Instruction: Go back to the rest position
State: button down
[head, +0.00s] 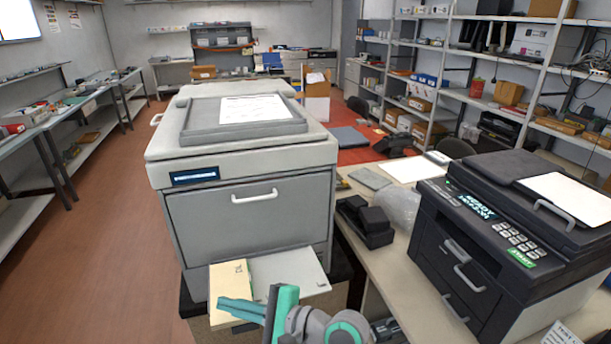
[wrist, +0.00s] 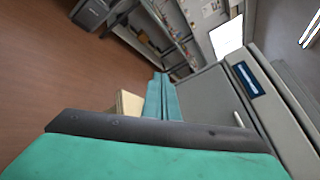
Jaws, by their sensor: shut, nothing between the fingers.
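My gripper (head: 238,309) shows at the bottom of the head view, with its teal fingers pointing left, in front of the large grey copier (head: 248,215). In the wrist view the fingers of my gripper (wrist: 161,95) lie together and hold nothing. A cream box (head: 233,279) rests on the light grey shelf (head: 300,271) at the copier's lower front. In the head view my fingers overlap the box's lower part; I cannot tell whether they touch it. In the wrist view, part of the cream box (wrist: 129,103) shows just left of the fingers.
A black printer (head: 490,245) stands on the table (head: 398,283) at the right, with black cartridge-like parts (head: 366,221) beside it. Shelves (head: 480,95) line the right wall and benches (head: 35,130) the left. The floor (head: 110,220) left of the copier is clear.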

jog(key=s+d+f+m+t+h, duration=0.1)
jog(key=s+d+f+t+h, duration=0.1)
jog(key=s+f+t+h, duration=0.3)
jog(key=s+d+f+t+h, duration=0.1)
jog(key=f+t+h, duration=0.15)
jog(key=f, duration=0.45)
jog(key=s+d+f+m+t+h, duration=0.1)
jog(key=s+d+f+t+h, duration=0.15)
jog(key=f+h, duration=0.3)
jog(key=s+d+n, duration=0.3)
jog(key=s+n, duration=0.2)
jog(key=s, duration=0.3)
jog(key=s+d+n+h, duration=0.1)
jog(key=s+d+n, duration=0.3)
jog(key=s, duration=0.4)
jog(key=s+d+f+n+h, duration=0.1)
jog(key=s+d+n, duration=0.2)
jog(key=s+n, duration=0.2)
jog(key=s, duration=0.3)
jog(key=shift+s+d+n, duration=0.2)
jog(key=shift+n, duration=0.1)
jog(key=shift+w, duration=0.1)
